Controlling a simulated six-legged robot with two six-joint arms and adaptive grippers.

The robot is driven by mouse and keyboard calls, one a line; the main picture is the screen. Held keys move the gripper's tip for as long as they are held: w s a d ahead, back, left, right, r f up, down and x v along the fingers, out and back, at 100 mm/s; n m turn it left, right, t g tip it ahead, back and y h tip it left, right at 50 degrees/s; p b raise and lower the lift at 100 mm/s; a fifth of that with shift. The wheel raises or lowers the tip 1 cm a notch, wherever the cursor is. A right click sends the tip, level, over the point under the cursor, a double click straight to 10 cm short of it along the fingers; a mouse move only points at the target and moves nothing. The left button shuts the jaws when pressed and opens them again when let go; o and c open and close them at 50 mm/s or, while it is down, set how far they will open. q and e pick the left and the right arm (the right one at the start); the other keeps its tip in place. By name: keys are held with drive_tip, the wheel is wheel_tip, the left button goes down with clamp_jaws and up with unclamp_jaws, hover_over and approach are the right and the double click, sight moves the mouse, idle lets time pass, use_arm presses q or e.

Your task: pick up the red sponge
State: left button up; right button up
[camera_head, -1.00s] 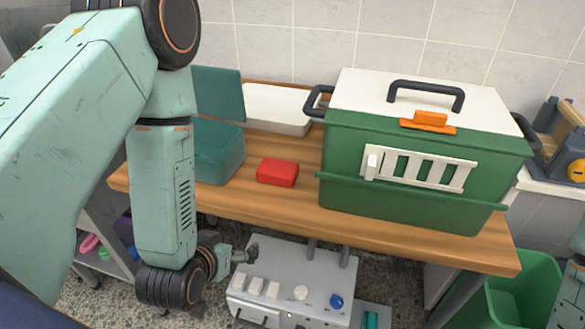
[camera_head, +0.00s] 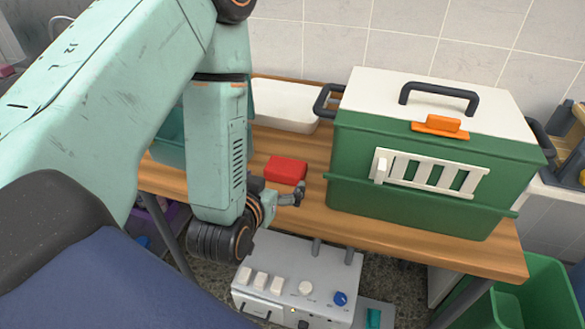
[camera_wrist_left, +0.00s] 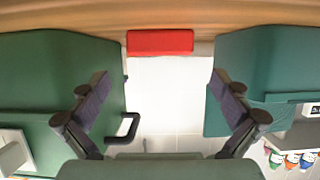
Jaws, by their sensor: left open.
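The red sponge (camera_head: 286,170) lies on the wooden table (camera_head: 400,236), between the teal box at left and the green kennel at right. In the left wrist view the sponge (camera_wrist_left: 160,42) shows at the top centre, beyond and between the two spread fingers. My left gripper (camera_head: 299,194) is at the table's front edge, just in front of the sponge, and apart from it. In the left wrist view the left gripper (camera_wrist_left: 160,108) is open and empty. My right gripper is not in view.
The green kennel (camera_head: 345,155) with a white lid stands close to the right of the sponge. A white tray (camera_head: 285,125) lies behind, and the teal box (camera_head: 168,150) is partly hidden by my arm. A grey machine (camera_head: 268,262) stands below the table front.

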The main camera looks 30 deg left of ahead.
sight(284, 170)
use_arm(q)
drive_tip(key=shift+w+a+f, duration=0.15)
drive_tip(key=shift+w+a, duration=0.1)
drive_tip(key=shift+w, duration=0.05)
drive_tip(key=x, duration=0.7)
drive_tip(key=shift+d, duration=0.2)
drive_tip(key=shift+a, duration=0.2)
drive_tip(key=c, duration=0.6)
drive_tip(key=shift+d, duration=0.1)
drive_tip(key=shift+c, duration=0.3)
